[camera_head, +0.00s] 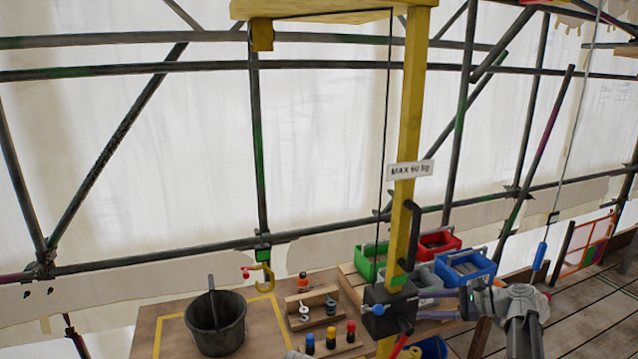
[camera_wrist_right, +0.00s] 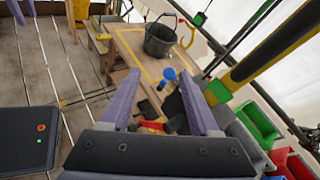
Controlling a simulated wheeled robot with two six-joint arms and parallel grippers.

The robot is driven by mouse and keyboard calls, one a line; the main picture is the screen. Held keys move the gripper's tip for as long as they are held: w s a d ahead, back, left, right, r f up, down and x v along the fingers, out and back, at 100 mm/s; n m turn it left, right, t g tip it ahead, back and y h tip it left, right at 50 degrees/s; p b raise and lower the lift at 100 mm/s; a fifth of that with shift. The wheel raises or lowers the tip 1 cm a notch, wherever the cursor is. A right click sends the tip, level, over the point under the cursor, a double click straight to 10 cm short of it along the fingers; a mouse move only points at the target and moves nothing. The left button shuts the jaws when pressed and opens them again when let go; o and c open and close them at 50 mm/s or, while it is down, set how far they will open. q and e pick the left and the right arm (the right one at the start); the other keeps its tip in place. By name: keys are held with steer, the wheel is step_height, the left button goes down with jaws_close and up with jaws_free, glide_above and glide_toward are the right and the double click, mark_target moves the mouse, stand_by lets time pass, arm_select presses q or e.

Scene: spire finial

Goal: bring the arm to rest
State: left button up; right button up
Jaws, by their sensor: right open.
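My right gripper (camera_head: 424,304) comes in from the right in the head view. Its two purple fingers are spread apart just right of a dark winch box (camera_head: 376,295) on the yellow post (camera_head: 408,130). In the right wrist view the purple fingers of the gripper (camera_wrist_right: 160,80) are wide apart with nothing held between them. Beyond them show a blue knob (camera_wrist_right: 168,74) and a red grip (camera_wrist_right: 152,125). Whether a finger touches the winch cannot be told. My left gripper is not recognisable in either view.
A black bucket (camera_head: 216,325) stands on the wooden table (camera_head: 260,345). Green (camera_head: 369,262), red (camera_head: 437,241) and blue (camera_head: 465,268) bins sit behind the gripper. A blue-handled cable (camera_head: 540,256) hangs at right. Plank floor is open there.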

steer(key=s+a+f+n+g+h+b, duration=0.25)
steer(key=s+a+f+n, duration=0.25)
steer(key=a+f, duration=0.35)
steer(key=s+a+f+n+g+h+b, duration=0.2)
steer(key=s+a+f+n+g+b, duration=0.15)
steer(key=s+a+f, duration=0.4)
arm_select(q)
step_height(320, 180, down, 15)
steer(key=b, duration=0.8)
arm_select(e)
steer(key=s+a+f+n+h, duration=0.3)
steer(key=s+f+n+h, duration=0.2)
steer(key=s+f+n, duration=0.1)
steer(key=s+a+f+n+h, duration=0.3)
steer(key=s+f+n+h, duration=0.1)
steer(key=s+f+n, duration=0.3)
steer(key=shift+a+f+n+h, duration=0.25)
steer(key=shift+n+h, duration=0.1)
steer(key=shift+n, duration=0.4)
arm_select(q)
steer(key=shift+o, duration=0.3)
arm_select(e)
steer(key=shift+s, duration=0.1)
